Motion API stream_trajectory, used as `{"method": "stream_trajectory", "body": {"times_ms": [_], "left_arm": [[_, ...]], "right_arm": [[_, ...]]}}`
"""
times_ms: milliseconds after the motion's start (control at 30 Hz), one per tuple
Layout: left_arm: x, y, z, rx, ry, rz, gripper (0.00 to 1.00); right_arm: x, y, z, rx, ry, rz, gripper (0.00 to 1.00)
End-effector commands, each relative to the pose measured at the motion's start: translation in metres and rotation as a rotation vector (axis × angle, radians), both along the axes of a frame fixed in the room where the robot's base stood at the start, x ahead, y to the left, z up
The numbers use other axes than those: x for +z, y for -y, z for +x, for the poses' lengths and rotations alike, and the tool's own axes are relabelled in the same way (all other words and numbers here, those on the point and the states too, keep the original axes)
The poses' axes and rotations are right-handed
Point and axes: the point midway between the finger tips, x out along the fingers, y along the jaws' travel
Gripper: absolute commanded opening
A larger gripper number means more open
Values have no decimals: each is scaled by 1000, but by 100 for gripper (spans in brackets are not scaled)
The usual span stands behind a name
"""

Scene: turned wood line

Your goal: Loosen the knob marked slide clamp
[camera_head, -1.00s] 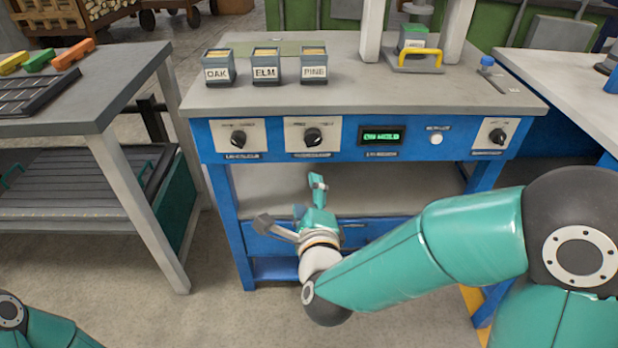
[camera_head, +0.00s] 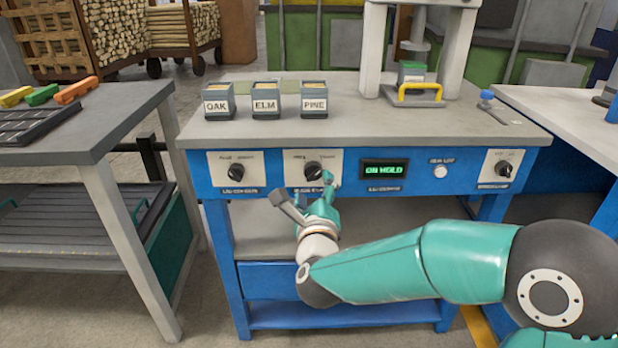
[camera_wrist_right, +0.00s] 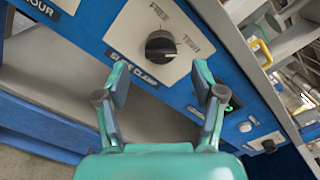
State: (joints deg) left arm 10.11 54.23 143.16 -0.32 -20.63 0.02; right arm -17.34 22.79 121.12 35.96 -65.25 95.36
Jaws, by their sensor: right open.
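The slide clamp knob (camera_head: 313,171) is a round black knob on a pale plate, the middle-left control on the blue bench front. In the right wrist view the knob (camera_wrist_right: 160,46) sits above the label "SLIDE CLAMP", with "FREE" and "TIGHT" printed around it. Its ridge appears to lie toward the "TIGHT" side. My right gripper (camera_head: 302,187) is open and empty just below the knob; in the wrist view its spread fingers (camera_wrist_right: 160,82) point at the knob without touching it. My left gripper is out of view.
The panel also holds a left knob (camera_head: 237,171), a green display (camera_head: 384,170) reading "ON HOLD", a white button (camera_head: 440,171) and a right knob (camera_head: 503,168). Bins marked oak (camera_head: 219,102), elm (camera_head: 265,102) and pine (camera_head: 314,101) stand on the bench top. A grey table (camera_head: 90,125) is at left.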

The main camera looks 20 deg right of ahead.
Motion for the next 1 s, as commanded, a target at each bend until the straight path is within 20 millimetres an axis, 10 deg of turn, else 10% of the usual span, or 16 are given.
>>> {"method": "stream_trajectory", "body": {"times_ms": [300, 700, 1000], "left_arm": [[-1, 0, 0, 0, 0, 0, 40], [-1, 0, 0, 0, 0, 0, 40], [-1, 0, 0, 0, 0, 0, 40]], "right_arm": [[-1, 13, 45, -1, 0, 0, 68], [0, 15, 51, -1, -1, 0, 68], [0, 15, 51, -1, -1, -1, 19]]}}
